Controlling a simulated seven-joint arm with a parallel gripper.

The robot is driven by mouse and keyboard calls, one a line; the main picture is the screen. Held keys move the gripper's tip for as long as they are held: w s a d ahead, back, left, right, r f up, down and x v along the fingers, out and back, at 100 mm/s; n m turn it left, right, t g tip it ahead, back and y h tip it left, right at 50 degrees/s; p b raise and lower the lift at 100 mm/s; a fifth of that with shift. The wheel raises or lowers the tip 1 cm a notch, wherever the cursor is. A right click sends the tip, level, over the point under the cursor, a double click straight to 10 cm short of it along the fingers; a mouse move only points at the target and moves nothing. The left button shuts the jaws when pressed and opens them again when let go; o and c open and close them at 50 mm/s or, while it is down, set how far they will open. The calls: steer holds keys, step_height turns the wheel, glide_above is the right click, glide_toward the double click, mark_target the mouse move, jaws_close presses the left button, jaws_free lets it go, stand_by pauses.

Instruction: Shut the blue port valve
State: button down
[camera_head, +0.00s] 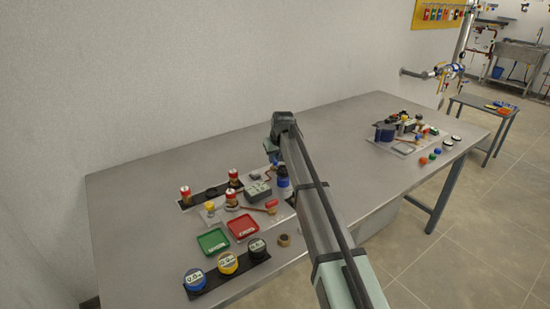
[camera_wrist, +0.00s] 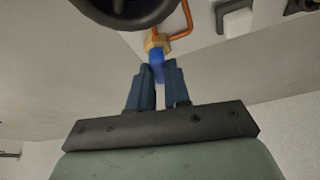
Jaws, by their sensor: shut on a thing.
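In the wrist view the blue valve handle (camera_wrist: 157,70) sits on a brass fitting (camera_wrist: 157,42) with a copper pipe (camera_wrist: 181,32) bending away from it. My gripper (camera_wrist: 163,70) has its two dark blue fingers on either side of the handle, shut on it. In the head view my gripper (camera_head: 272,156) points down over the left-hand group of parts on the table. The valve handle cannot be made out there behind my arm and gripper.
On the table (camera_head: 150,190) are a green tray (camera_head: 212,240), a red tray (camera_head: 242,226), a rack of round gauges (camera_head: 227,265) and a blue-and-white cylinder (camera_head: 283,183). Another group of parts (camera_head: 405,132) is at the right. A dark round part (camera_wrist: 125,10) is close in the wrist view.

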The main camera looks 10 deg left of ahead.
steer(key=m, duration=0.2)
steer(key=m+h, duration=0.1)
steer(key=m, duration=0.1)
steer(key=shift+a+m+t+h, duration=0.15)
steer(key=shift+m+t+h, duration=0.15)
steer(key=shift+t, duration=0.1)
steer(key=m+h, duration=0.1)
steer(key=m, duration=0.2)
steer(key=shift+a+m, duration=0.1)
steer(key=shift+m, duration=0.3)
steer(key=m+h, duration=0.1)
steer(key=m, duration=0.2)
steer(key=shift+a+g+h, duration=0.1)
steer(key=shift+g+h, duration=0.2)
steer(key=shift+h, duration=0.1)
steer(key=shift+m+g+h, duration=0.4)
steer(key=shift+m+h, duration=0.1)
steer(key=shift+m, duration=1.4)
steer(key=c, duration=1.1)
jaws_free()
steer(key=shift+r, duration=0.1)
